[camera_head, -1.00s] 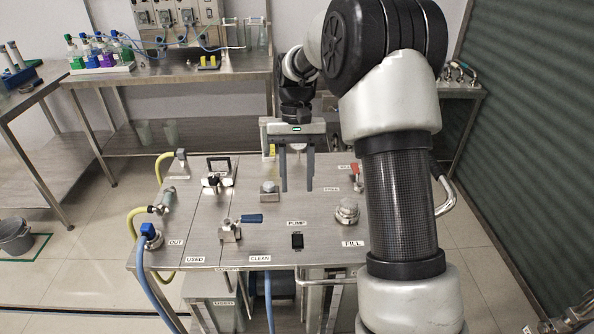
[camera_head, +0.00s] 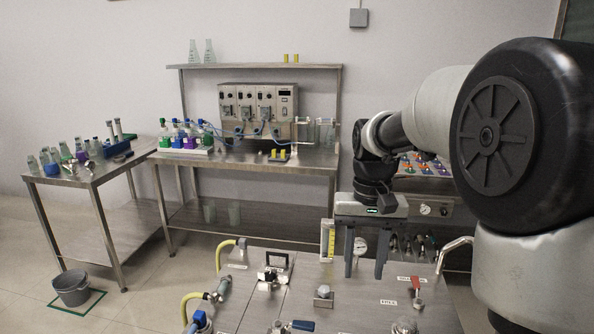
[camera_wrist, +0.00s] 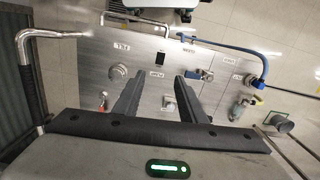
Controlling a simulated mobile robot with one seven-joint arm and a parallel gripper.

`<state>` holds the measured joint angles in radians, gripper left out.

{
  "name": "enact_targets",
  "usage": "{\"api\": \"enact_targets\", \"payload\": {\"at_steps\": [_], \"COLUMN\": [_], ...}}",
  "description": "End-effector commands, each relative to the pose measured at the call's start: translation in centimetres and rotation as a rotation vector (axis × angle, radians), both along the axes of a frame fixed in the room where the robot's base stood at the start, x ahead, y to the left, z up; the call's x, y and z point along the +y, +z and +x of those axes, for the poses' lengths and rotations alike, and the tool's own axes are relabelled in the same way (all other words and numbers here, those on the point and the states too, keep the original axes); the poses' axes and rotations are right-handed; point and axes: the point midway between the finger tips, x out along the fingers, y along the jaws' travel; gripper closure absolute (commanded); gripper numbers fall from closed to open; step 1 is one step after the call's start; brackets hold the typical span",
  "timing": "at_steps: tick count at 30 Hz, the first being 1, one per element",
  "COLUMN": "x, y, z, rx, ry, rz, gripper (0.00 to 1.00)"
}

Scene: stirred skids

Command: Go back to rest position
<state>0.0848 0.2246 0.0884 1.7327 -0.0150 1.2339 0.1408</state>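My gripper (camera_head: 366,262) hangs pointing down above the back part of the steel skid top (camera_head: 360,317) in the head view. Its two dark fingers are apart with nothing between them. In the wrist view my gripper (camera_wrist: 158,88) also shows open and empty over the skid panel (camera_wrist: 143,60). The fingers look clear of the panel fittings, though the exact height is hard to tell. My arm reaches in from the right of the head view and hides part of the area behind it.
A steel bench (camera_head: 300,162) with a pump unit (camera_head: 258,108) stands behind. A side table (camera_head: 95,175) and bucket (camera_head: 72,288) are left.

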Motion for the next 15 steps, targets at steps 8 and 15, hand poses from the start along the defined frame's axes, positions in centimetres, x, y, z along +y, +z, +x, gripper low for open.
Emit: {"api": "enact_targets", "payload": {"at_steps": [8,15], "x": [0.2,0.2], "y": [10.7,13.3], "z": [-9.9,-16.7], "rx": [-0.269,-0.463], "ry": [0.066,0.112], "rz": [-0.029,-0.036], "gripper": [0.62,0.62]}}
